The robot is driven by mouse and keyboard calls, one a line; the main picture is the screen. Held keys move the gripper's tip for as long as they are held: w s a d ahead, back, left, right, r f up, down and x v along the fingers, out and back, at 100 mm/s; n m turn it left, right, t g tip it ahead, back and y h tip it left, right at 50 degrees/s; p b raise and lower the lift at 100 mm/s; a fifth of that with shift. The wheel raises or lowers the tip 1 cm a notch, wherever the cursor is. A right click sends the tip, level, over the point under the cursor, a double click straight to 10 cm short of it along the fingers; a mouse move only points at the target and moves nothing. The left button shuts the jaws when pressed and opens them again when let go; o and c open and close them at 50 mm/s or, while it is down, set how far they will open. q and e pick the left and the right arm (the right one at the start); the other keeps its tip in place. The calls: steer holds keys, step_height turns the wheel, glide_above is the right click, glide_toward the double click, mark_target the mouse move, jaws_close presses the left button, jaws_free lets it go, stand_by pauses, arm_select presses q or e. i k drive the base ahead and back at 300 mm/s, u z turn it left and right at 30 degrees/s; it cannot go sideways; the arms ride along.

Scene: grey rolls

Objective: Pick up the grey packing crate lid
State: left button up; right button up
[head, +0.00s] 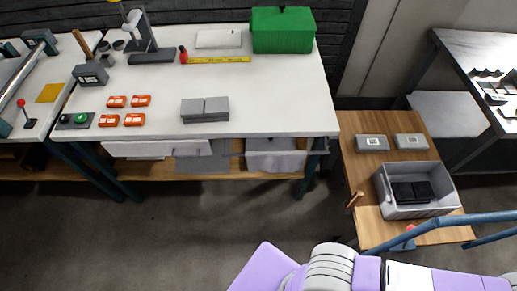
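An open grey packing crate (384,190) stands on a low wooden table at the right, with black blocks (411,191) inside it. No lid is on the crate. I cannot tell which thing is its lid. A flat pale panel (218,39) lies at the back of the white workbench, and flat grey pieces (200,163) show on the shelf under the bench, partly hidden by the bench top. Purple and grey parts of my own arm cross the bottom of the head view. Neither of my grippers is in view.
The white workbench (270,100) holds a green box (283,31), stacked grey blocks (205,109), orange pieces (134,119) and a yellow ruler (220,60). Two grey boxes (371,143) lie behind the crate on the wooden table (354,122). A blue rail (460,219) runs in front. Floor (200,230) before the bench is clear.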

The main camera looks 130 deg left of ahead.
mark_target(261, 144)
steer(key=u, duration=4.15)
steer(key=i, duration=0.5)
steer(key=k, duration=1)
steer(key=u, duration=1)
steer(key=i, duration=0.85)
steer(key=z, duration=2.95)
